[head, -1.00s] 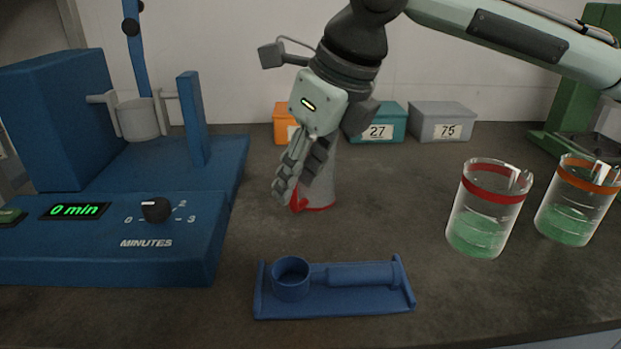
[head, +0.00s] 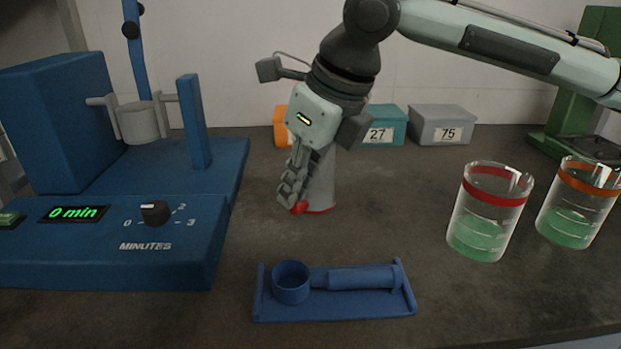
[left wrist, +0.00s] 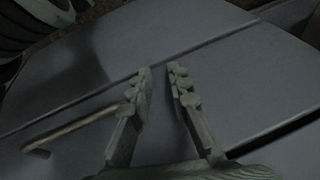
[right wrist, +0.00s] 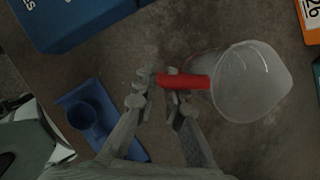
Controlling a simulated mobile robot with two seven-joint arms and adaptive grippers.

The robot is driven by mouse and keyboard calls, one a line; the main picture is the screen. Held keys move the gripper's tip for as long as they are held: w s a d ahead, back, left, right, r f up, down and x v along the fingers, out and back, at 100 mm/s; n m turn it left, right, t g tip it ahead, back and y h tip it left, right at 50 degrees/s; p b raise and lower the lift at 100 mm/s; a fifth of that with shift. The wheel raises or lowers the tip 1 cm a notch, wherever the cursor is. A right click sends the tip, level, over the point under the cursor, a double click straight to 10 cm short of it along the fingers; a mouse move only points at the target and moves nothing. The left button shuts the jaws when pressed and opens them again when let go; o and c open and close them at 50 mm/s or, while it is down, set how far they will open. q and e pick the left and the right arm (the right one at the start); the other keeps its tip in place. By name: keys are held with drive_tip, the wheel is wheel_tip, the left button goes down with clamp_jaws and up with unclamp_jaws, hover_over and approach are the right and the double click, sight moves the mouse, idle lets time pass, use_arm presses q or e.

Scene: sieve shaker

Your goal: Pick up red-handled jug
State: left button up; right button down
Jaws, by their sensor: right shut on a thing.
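The red-handled jug (head: 322,190) stands on the dark bench in the middle of the head view, partly hidden behind my right gripper (head: 291,204). The jug (right wrist: 252,82) is translucent grey with a red handle (right wrist: 186,81); its open mouth shows in the right wrist view. My right gripper (right wrist: 158,92) is shut on the red handle, with one finger on each side of it. My left gripper (left wrist: 160,72) shows only in the left wrist view, with its fingers apart and nothing between them.
A blue shaker machine (head: 110,240) reading 0 min stands at left. A blue holder (head: 340,305) lies in front. Two beakers with green contents, one red-banded (head: 482,215) and one orange-banded (head: 575,205), stand at right. Teal (head: 385,122), grey (head: 442,124) and orange (head: 281,125) bins line the back.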

drive_tip(key=shift+r, duration=0.25)
